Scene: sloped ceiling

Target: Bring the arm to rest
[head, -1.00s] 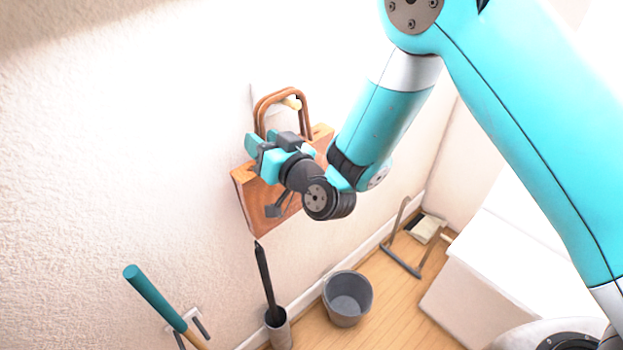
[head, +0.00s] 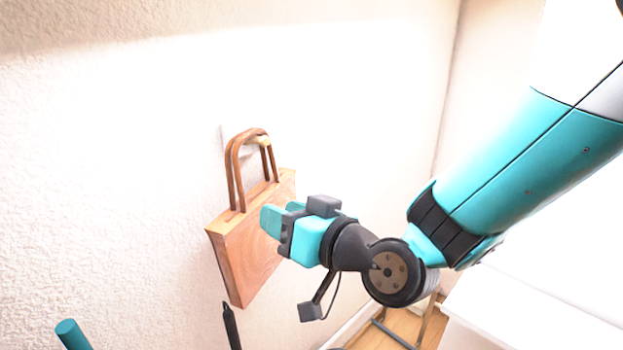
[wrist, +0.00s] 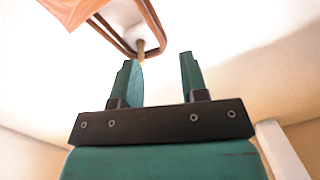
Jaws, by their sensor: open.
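My gripper (head: 273,217) is in front of a wooden bag-like box (head: 245,262) in the head view, and its fingers overlap the box's right part there. In the wrist view my gripper (wrist: 158,80) has its two teal fingers apart with nothing between them. The box hangs by brown loop handles (head: 233,170) from a light wooden peg (head: 262,141) on the wall. In the wrist view the peg (wrist: 141,48) and handles (wrist: 112,32) lie beyond the fingers. I cannot tell the exact gap between fingers and box.
A dark rod-like handle (head: 231,325) and a teal handle (head: 73,335) rise near the wall below. A white surface (head: 530,315) stands at the lower right. The wall (head: 100,150) left of the box is bare.

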